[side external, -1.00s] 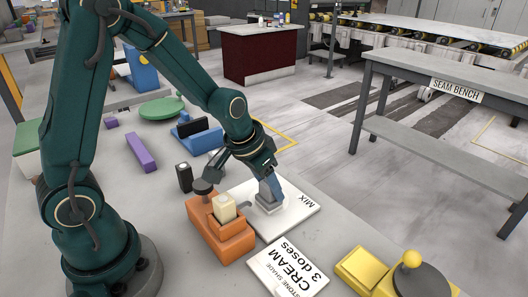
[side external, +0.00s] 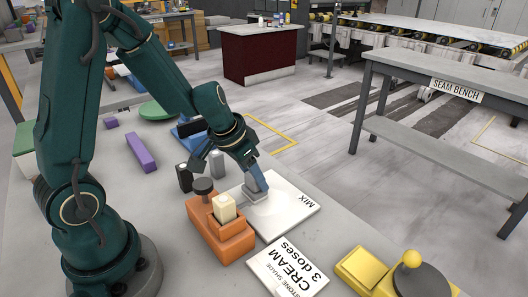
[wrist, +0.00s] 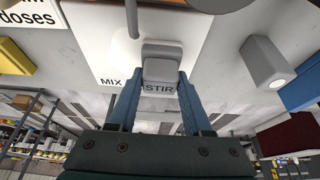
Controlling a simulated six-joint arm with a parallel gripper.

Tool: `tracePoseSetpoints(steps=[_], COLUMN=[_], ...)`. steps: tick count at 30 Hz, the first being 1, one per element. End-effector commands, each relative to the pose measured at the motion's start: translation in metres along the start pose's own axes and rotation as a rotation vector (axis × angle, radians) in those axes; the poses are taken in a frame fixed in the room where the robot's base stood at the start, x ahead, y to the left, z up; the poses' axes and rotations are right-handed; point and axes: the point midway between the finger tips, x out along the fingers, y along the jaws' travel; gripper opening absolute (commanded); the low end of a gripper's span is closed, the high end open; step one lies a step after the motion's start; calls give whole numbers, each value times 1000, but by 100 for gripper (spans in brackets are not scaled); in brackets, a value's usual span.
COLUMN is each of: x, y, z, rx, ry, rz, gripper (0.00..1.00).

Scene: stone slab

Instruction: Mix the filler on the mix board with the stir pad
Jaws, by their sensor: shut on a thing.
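My gripper (side external: 253,178) is shut on the grey stir pad (side external: 256,194), low over the white mix board (side external: 300,207). In the wrist view the blue fingers (wrist: 160,82) close on both sides of the pad (wrist: 161,70), which reads STIR. The pad appears to rest on the board's left part in the side view. The board, marked MIX, also shows in the wrist view (wrist: 95,35). A faint pale patch on the board beside the pad may be filler; I cannot make out its shape. A grey streak or rod shows above the pad in the wrist view.
An orange holder (side external: 228,246) with a cream block and dark knob stands close left of the board. A CREAM 3 doses card (side external: 287,268) lies in front. A yellow unit (side external: 365,270) is front right. Black (side external: 185,178) and grey (side external: 216,162) blocks stand behind left.

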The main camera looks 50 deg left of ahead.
Motion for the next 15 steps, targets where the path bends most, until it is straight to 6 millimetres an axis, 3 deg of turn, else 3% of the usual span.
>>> tracePoseSetpoints(steps=[9, 15], x=[-1, -1], y=[27, 33], z=[0, 0], rx=[8, 3], ry=[-3, -3], rz=[5, 3], gripper=[5, 5])
